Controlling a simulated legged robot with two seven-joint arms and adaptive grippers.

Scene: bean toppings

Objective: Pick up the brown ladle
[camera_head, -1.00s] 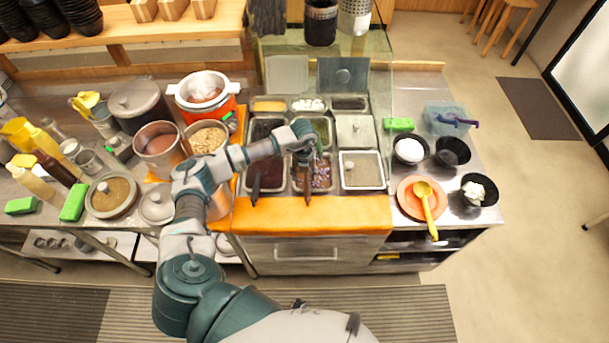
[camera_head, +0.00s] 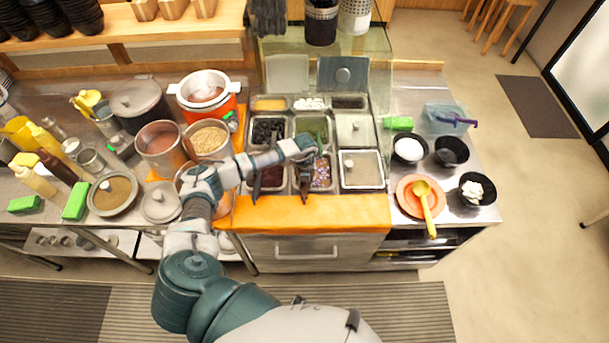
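A dark brown ladle handle (camera_head: 256,182) sticks out over the front edge of the dark red bean pan (camera_head: 271,178). A second dark brown handle (camera_head: 305,186) shows at the pan of colourful toppings (camera_head: 322,175), just below my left gripper. My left gripper (camera_head: 304,165) points down over the left side of this colourful pan, close to or touching that handle. Its fingers are small, dark and overlap the handle, so I cannot tell whether they are open or shut on it. My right gripper is not in view.
An orange cloth strip (camera_head: 330,214) runs along the counter front. A lidded pan (camera_head: 362,160) sits to the right. A yellow ladle (camera_head: 424,197) lies on an orange plate (camera_head: 408,204), near several black bowls. Pots (camera_head: 160,145) crowd the left side.

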